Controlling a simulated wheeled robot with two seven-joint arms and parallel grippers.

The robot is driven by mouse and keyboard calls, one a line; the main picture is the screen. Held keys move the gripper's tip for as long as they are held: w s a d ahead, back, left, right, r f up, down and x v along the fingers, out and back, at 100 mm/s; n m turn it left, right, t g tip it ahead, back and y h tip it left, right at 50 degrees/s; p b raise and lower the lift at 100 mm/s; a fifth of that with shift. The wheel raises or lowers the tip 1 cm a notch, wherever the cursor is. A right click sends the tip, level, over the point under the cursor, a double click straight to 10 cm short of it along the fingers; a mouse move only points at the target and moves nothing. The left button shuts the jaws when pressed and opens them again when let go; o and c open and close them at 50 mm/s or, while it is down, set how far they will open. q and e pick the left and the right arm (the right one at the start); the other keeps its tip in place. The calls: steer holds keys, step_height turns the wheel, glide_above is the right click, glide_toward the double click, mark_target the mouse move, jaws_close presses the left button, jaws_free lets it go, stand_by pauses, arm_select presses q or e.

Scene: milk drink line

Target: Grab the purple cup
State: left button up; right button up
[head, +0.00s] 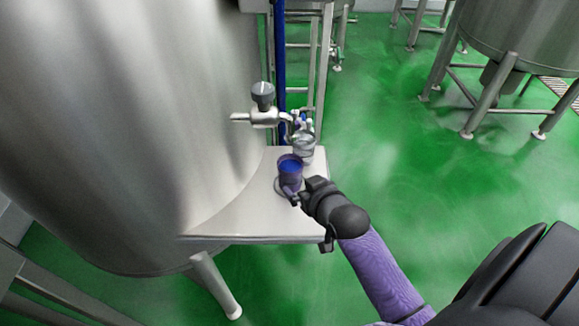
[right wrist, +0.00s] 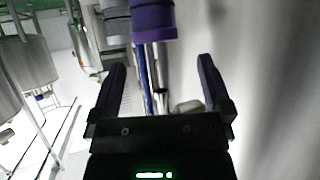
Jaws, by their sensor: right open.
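The purple cup (head: 289,170), blue inside, stands upright on the small shelf attached to the tank in the head view. My right gripper (head: 297,190) is open just in front of and to the right of the cup, and partly overlaps its lower part in the picture. In the right wrist view the purple cup (right wrist: 153,20) shows at the top, beyond the two spread fingertips of the right gripper (right wrist: 162,72); nothing is between the fingers. My left gripper is not in view.
A grey metallic cup (head: 304,148) stands close behind the purple cup. A tap (head: 264,116) with a dark knob sticks out of the large tank (head: 130,110) above the shelf (head: 250,222).

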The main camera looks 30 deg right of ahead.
mark_target(286, 159)
steer(key=shift+t, duration=0.3)
steer(key=b+x, duration=0.1)
steer(key=x, duration=0.1)
steer(key=b+x, duration=0.1)
steer(key=x, duration=0.1)
steer(key=d+r+b+x, duration=0.1)
steer(key=b+x, duration=0.1)
steer(key=x, duration=0.1)
steer(key=shift+w, duration=0.25)
steer(key=b+x, duration=0.1)
steer(key=x, duration=0.2)
steer(key=shift+w+d+r+b, duration=0.1)
steer(key=shift+w+d+b, duration=0.1)
steer(key=shift+b, duration=0.1)
steer(key=shift+r, duration=0.1)
steer(key=c, duration=1.2)
steer(key=shift+c, duration=0.7)
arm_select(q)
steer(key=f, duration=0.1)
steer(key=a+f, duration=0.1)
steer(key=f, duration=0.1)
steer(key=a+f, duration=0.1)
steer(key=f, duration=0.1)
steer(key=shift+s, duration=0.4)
arm_select(e)
steer(key=shift+r, duration=0.15)
